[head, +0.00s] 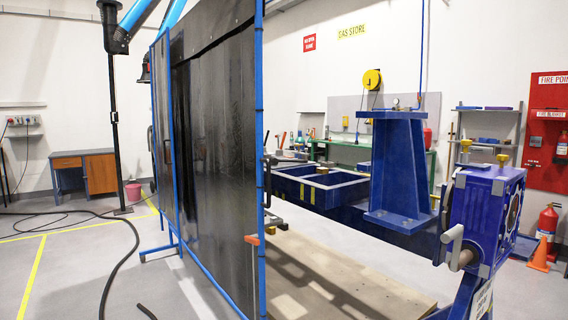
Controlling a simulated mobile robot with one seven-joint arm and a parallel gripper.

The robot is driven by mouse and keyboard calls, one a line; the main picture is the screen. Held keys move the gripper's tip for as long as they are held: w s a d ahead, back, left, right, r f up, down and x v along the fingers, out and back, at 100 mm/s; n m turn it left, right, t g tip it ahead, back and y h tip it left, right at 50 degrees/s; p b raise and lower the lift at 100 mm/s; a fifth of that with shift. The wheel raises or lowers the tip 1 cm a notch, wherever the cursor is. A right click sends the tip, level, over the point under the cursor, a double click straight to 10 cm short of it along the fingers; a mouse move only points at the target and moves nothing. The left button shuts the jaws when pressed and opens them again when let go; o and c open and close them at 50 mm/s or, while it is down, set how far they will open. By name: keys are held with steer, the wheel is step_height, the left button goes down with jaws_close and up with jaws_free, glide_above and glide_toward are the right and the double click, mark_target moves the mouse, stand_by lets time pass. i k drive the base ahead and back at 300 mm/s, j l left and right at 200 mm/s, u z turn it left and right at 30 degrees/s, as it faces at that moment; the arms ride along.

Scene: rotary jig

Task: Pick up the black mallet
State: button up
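I cannot make out a black mallet for certain in the head view. Small tools stand and lie around the green workbench (352,154) at the back, too small to tell apart. A dark item with an orange end (252,240) shows at the right edge of the black welding curtain, and I cannot tell what it is. My gripper is not in view.
The black curtain (215,150) in its blue frame blocks the middle left. The blue jig with its gearbox (484,222) and upright bracket (398,165) fills the right. A wooden platform (335,278) lies below. A hose (118,268) crosses the open floor at left.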

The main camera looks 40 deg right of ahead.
mark_target(290, 160)
steer(key=z, duration=0.95)
steer(key=i+l+z, duration=0.1)
steer(key=l+z, duration=0.25)
steer(key=i+l+z, duration=0.15)
steer(key=l+z, duration=0.2)
steer(key=l, duration=0.2)
steer(key=i+l+z, duration=0.2)
steer(key=l+z, duration=0.15)
steer(key=i+l+z, duration=1.05)
steer(key=i+l+u, duration=0.1)
steer(key=i, duration=2.55)
steer(key=i+u, duration=0.3)
steer(key=i, duration=0.25)
steer(key=i+l+u, duration=0.1)
steer(key=i+u, duration=0.25)
steer(key=i, duration=0.25)
